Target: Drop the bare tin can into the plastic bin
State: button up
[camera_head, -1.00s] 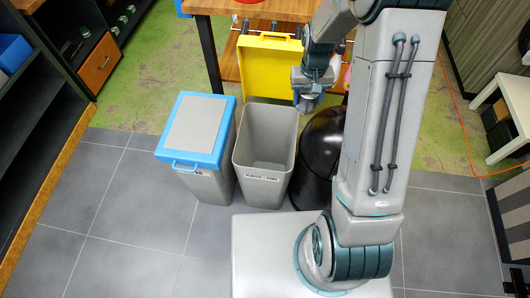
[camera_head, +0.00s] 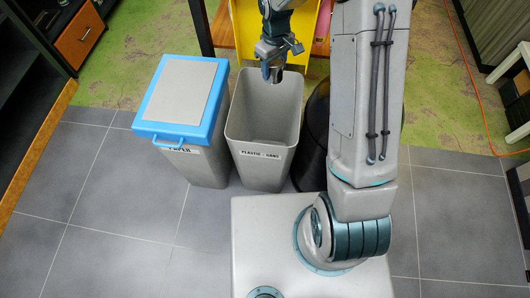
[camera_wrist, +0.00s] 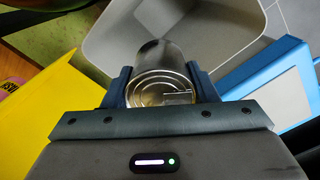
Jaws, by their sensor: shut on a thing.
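The bare tin can (camera_wrist: 160,82) is silver with a ringed lid, and it sits between the two fingers of my gripper (camera_wrist: 160,88) in the wrist view. In the head view my gripper (camera_head: 272,73) points down at the far rim of the open grey plastic bin, and only a small part of the can shows there. The plastic bin (camera_head: 262,160) has a label reading "PLASTIC - CANS", and its yellow lid (camera_head: 243,35) is up behind it. The bin's grey rim (camera_wrist: 88,48) also shows beyond the can in the wrist view. No other thing shows inside the bin.
A closed paper bin with a blue-rimmed lid (camera_head: 183,100) stands directly left of the plastic bin. A black rounded bin (camera_head: 313,140) stands to its right, partly behind my arm. A wooden table is behind. Grey tiled floor (camera_head: 110,220) lies open at the front left.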

jog(key=shift+n, duration=0.9)
jog(key=f+b, duration=0.1)
jog(key=a+f+b, duration=0.1)
jog(key=w+a+f+b, duration=0.1)
jog(key=f, duration=0.1)
jog(key=shift+a+f, duration=0.1)
jog(key=shift+a, duration=0.05)
notch_tip(320, 180, down, 6)
jog(key=b, duration=0.4)
jog(key=shift+r, duration=0.2)
jog(key=o, duration=1)
jog(key=shift+o, duration=0.2)
notch_tip(320, 180, up, 14)
jog(key=p, duration=0.2)
jog(key=shift+p, duration=0.4)
jog(key=shift+s, duration=0.1)
